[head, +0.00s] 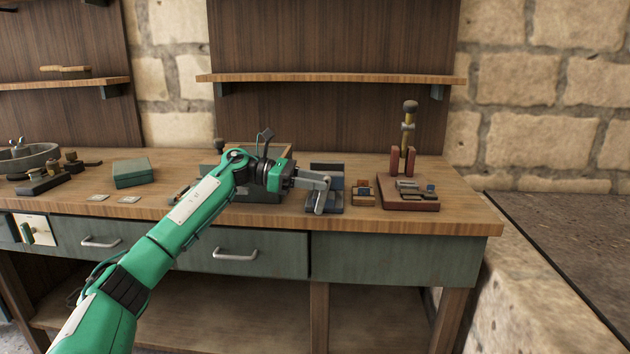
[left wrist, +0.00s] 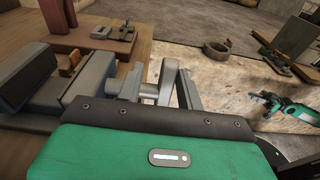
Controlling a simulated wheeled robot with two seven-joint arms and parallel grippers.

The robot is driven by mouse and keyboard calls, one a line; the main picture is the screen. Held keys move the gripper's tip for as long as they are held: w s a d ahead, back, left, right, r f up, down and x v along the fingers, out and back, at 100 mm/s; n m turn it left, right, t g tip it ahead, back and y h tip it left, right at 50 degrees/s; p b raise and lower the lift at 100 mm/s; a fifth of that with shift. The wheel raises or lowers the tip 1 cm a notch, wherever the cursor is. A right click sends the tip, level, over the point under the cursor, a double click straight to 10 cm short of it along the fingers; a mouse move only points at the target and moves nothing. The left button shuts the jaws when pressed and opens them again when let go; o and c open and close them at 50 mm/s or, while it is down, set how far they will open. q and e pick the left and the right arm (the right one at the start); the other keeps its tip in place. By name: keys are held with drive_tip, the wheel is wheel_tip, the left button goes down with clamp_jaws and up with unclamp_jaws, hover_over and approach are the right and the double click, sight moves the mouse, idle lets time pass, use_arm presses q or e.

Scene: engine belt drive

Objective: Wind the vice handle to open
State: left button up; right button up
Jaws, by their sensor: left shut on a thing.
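The vice (head: 328,169) is a small blue-grey block on the bench, right of the middle. In the left wrist view its dark jaw and body (left wrist: 92,76) show at the left. My left gripper (head: 319,186) reaches in from the left at the vice's front. It is shut on the vice handle, which is mostly hidden by the fingers. The left wrist view shows the grey fingers (left wrist: 166,86) close beside the vice body. A green and black part at the right edge of that view looks like my right gripper (left wrist: 256,99); its fingers are too small to judge.
A small wooden block (head: 362,192) stands just right of the vice. A red-brown stand (head: 408,204) with an upright tool is farther right. A green box (head: 134,172) and a grey bowl (head: 30,158) are on the left. A shelf (head: 335,78) hangs above.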

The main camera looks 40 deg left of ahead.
use_arm(q)
drive_tip(key=shift+w+a+r, duration=0.15)
drive_tip(key=shift+a+r, duration=0.05)
drive_tip(key=shift+a, duration=0.15)
drive_tip(key=o, duration=0.6)
drive_tip(key=shift+w+f, duration=0.1)
drive_tip(key=shift+f, duration=0.1)
use_arm(e)
drive_tip(key=shift+s+f, duration=0.15)
drive_tip(key=shift+f, duration=0.1)
use_arm(q)
drive_tip(key=shift+a, duration=0.15)
